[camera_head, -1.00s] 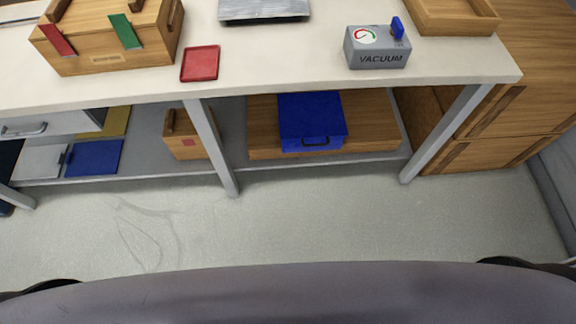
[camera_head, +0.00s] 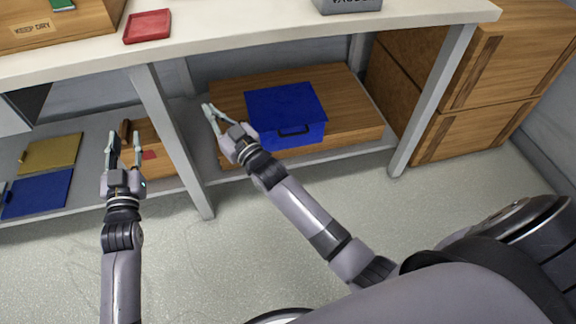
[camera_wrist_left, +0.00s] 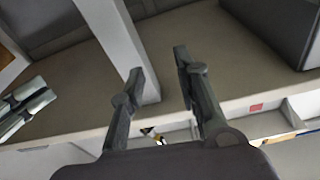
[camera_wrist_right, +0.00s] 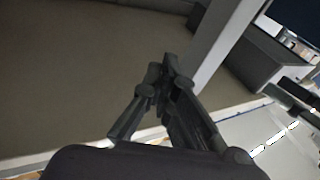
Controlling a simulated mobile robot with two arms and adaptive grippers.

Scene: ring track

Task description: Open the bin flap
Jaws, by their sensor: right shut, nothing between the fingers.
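A blue box (camera_head: 288,105) with a dark front handle (camera_head: 294,130) sits on a wooden board on the lower shelf, and its top looks closed. I cannot tell for sure that it is the bin with the flap. My right gripper (camera_head: 211,112) is shut and empty, just left of the blue box, with a visible gap to the handle. Its shut fingers also show in the right wrist view (camera_wrist_right: 163,65). My left gripper (camera_head: 126,143) is open and empty, in front of a small wooden box (camera_head: 166,160) with a red label; its parted fingers show in the left wrist view (camera_wrist_left: 159,65).
A grey table leg (camera_head: 172,145) stands between my two grippers, and another leg (camera_head: 432,100) is right of the blue box. Wooden drawers (camera_head: 485,100) stand at the right. A red tray (camera_head: 147,26) lies on the tabletop. Yellow and blue panels (camera_head: 38,194) are at the left.

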